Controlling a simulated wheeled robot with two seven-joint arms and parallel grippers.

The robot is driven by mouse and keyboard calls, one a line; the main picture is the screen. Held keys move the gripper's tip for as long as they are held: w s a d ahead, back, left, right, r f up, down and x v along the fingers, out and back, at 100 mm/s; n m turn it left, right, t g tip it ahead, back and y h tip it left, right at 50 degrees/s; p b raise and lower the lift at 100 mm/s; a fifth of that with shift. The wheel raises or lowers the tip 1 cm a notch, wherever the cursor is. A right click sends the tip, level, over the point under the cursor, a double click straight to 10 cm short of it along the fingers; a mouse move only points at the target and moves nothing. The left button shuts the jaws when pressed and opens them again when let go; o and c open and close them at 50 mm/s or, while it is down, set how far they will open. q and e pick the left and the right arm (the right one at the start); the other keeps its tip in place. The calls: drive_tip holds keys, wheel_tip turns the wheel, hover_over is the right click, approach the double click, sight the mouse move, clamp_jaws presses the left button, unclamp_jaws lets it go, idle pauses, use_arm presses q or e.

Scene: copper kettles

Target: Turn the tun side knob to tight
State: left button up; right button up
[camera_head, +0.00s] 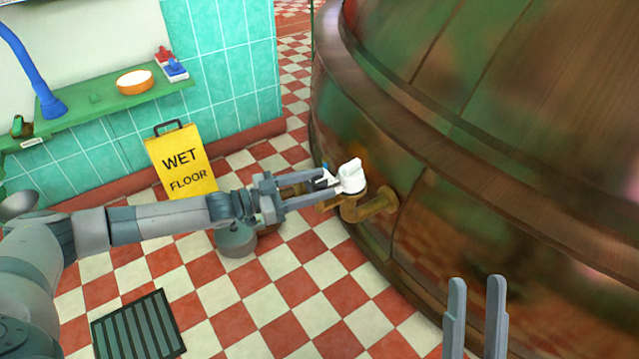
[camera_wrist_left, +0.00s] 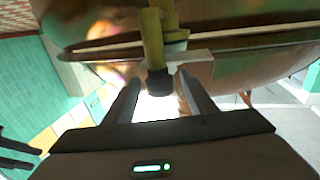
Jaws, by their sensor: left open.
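The white knob (camera_head: 351,177) sits on a brass pipe fitting (camera_head: 376,204) that comes out of the side of the big copper tun (camera_head: 440,190). My left gripper (camera_head: 325,184) is open, its fingertips just left of the knob. I cannot tell whether they touch it. In the left wrist view, the left gripper's fingers (camera_wrist_left: 160,82) stand apart in front of a yellowish pipe (camera_wrist_left: 151,38) with a dark end. A bright white patch shows between them. My right gripper (camera_head: 476,283) is open and empty at the lower right, away from the knob.
A yellow wet floor sign (camera_head: 181,160) stands behind my left arm. A green shelf (camera_head: 110,108) with an orange bowl (camera_head: 135,82) runs along the tiled wall. A floor grate (camera_head: 138,328) lies at lower left. The checkered floor below the left gripper is clear.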

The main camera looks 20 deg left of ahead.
use_arm(q)
drive_tip(key=p+v, duration=0.1)
drive_tip(key=v, duration=1.5)
drive_tip(key=shift+s+a+p, duration=0.2)
drive_tip(key=shift+a+p, duration=0.05)
drive_tip(key=shift+p, duration=0.15)
use_arm(e)
drive_tip(key=f+g, duration=0.1)
drive_tip(key=a+f+g, duration=0.1)
drive_tip(key=f, duration=0.1)
drive_tip(key=a+f+g, duration=0.1)
drive_tip(key=shift+s+a+f, duration=0.2)
drive_tip(key=shift+s+f, duration=0.05)
drive_tip(key=shift+s, duration=0.15)
drive_tip(key=shift+w+r+h, duration=0.1)
drive_tip(key=shift+r+h, duration=0.2)
